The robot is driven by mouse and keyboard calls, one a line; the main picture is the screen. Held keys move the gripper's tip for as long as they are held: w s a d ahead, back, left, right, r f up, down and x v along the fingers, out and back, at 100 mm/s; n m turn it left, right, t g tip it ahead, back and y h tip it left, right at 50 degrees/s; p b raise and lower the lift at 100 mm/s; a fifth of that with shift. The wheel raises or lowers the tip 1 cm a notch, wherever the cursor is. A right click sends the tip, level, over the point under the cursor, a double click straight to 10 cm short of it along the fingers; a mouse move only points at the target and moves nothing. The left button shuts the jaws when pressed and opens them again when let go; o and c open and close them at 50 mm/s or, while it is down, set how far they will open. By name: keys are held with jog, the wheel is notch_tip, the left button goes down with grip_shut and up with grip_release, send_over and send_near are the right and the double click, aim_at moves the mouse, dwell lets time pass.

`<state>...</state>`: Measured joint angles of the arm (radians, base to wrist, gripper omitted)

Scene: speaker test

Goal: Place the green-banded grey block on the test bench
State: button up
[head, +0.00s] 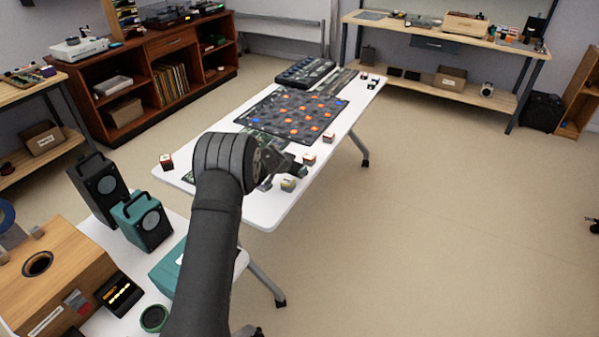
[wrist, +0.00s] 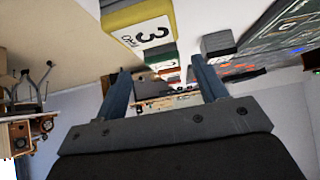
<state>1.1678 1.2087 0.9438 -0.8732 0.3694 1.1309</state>
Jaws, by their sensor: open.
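My gripper (head: 283,177) is low over the table beside this block, partly hidden by my arm. In the wrist view my gripper (wrist: 159,72) has its fingers wide apart, with nothing held between them.
Other small blocks stand along the right edge, including a red-and-white one (head: 309,158). A dark board with orange and blue spots (head: 290,117) covers the table's middle. Speakers (head: 143,220) crowd the near left table.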

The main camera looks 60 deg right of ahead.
jog(key=shift+x, duration=2.45)
jog(key=shift+w+a, duration=0.1)
jog(key=shift+w, duration=0.1)
jog(key=shift+c, duration=0.3)
jog(key=c, duration=1.1)
